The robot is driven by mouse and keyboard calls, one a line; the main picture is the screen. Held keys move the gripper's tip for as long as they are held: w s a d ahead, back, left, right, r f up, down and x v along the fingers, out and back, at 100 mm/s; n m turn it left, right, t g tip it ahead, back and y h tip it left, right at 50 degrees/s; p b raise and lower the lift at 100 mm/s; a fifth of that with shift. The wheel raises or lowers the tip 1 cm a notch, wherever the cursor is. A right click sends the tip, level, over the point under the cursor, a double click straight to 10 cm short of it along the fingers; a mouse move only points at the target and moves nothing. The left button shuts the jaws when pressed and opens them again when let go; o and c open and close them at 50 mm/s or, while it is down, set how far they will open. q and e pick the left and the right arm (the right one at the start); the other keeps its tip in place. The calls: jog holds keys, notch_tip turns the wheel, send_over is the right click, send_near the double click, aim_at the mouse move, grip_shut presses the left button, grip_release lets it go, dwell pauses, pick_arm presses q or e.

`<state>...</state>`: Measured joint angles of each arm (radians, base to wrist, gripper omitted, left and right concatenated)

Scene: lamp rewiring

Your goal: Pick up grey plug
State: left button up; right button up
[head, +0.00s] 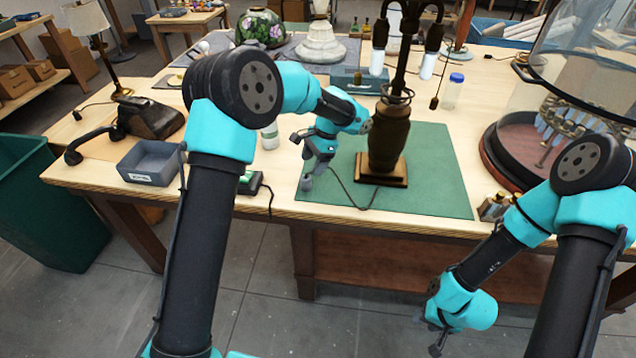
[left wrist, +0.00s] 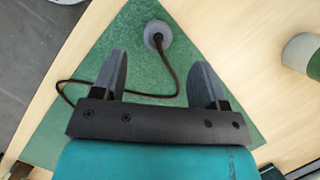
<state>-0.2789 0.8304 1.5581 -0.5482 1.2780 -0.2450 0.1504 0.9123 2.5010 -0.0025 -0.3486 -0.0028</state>
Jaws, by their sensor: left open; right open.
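The grey plug (left wrist: 157,33) is a small round piece with a dark cord, lying on the green mat (left wrist: 120,50) near a corner. In the head view the plug (head: 307,183) shows at the mat's left front corner, just below my left gripper (head: 312,155). In the left wrist view my left gripper (left wrist: 160,65) is open and empty, with the plug beyond its fingertips and the cord running between the fingers. The cord leads toward the dark lamp (head: 388,140), upright on the mat. My right gripper (head: 437,338) hangs low in front of the table, away from the plug.
A grey bin (head: 150,163) and an old telephone-like device (head: 148,117) stand at the left. A glass dome on a round wooden base (head: 520,150) stands at the right. The mat's front right part is clear.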

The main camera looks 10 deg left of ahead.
aim_at(307, 177)
dwell(0.3)
pick_arm(q)
jog(key=shift+x, duration=1.2)
jog(key=shift+x, duration=2.6)
jog(key=shift+s+d, duration=0.1)
jog(key=shift+s, duration=0.1)
jog(key=c, duration=1)
jog(key=shift+r, duration=0.1)
